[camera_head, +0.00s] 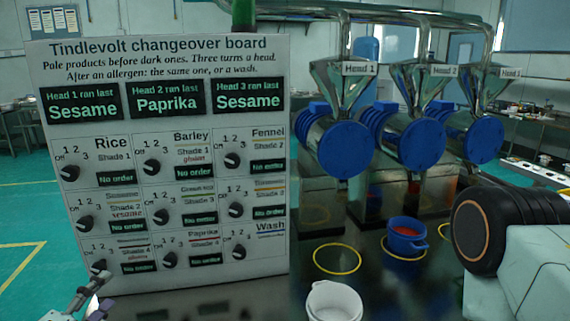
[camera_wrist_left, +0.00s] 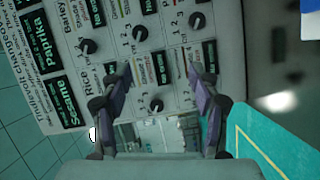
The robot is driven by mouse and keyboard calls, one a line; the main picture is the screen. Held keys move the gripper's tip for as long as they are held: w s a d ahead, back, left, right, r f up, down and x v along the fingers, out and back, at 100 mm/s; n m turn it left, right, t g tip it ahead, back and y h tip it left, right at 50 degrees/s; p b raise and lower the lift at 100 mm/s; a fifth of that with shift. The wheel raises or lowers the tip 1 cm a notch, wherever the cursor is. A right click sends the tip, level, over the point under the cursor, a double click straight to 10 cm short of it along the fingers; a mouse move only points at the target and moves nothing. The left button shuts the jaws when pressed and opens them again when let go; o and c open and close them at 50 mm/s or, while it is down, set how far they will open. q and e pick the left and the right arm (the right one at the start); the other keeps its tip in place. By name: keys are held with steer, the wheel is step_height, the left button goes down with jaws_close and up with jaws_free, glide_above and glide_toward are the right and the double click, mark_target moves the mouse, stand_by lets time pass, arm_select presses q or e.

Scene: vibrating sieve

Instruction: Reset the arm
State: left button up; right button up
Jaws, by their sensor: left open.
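My left gripper (camera_head: 92,302) shows at the bottom left of the head view, partly cut off, in front of the lower left of the changeover board (camera_head: 270,200). In the left wrist view my left gripper (camera_wrist_left: 163,92) is open, its two purple-padded fingers apart with nothing held between them. The board appears tilted behind the fingers there, with black knobs (camera_wrist_left: 139,33) in view. I cannot tell the exact gap between fingers and board. My right arm shows at the right edge of the head view; its gripper is out of view.
Steel hoppers with blue drums (camera_head: 346,149) stand right of the board. A blue pot with red contents (camera_head: 405,243) sits near a yellow ring. A white pot (camera_head: 334,302) stands at the bottom centre, near an empty yellow ring (camera_head: 337,274).

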arm_select(q)
steer(key=s+d+f+m+g+b, duration=0.2)
steer(key=s+d+f+m+g, duration=0.2)
steer(key=f, duration=0.5)
steer(key=s+d+f+m+g+b, duration=0.1)
steer(key=s+d+f+m+g, duration=0.3)
steer(key=f, duration=0.4)
steer(key=s+d+f+m+g+y+b, duration=0.1)
steer(key=s+d+f+m+g+b, duration=0.1)
steer(key=s+f, duration=0.3)
steer(key=s+d+f+m+g+y+b, duration=0.1)
steer(key=s+f+g, duration=0.3)
steer(key=s, duration=0.7)
steer(key=s+d+f+m+g+b, duration=0.2)
steer(key=s+d+f+g+b, duration=0.1)
steer(key=s, duration=0.4)
step_height(320, 180, down, 3)
steer(key=shift+s+d+r+m+y+b, duration=0.1)
steer(key=shift+s+d+m+y+b, duration=0.1)
steer(key=shift+s+m+y+b, duration=0.3)
steer(key=shift+w, duration=0.1)
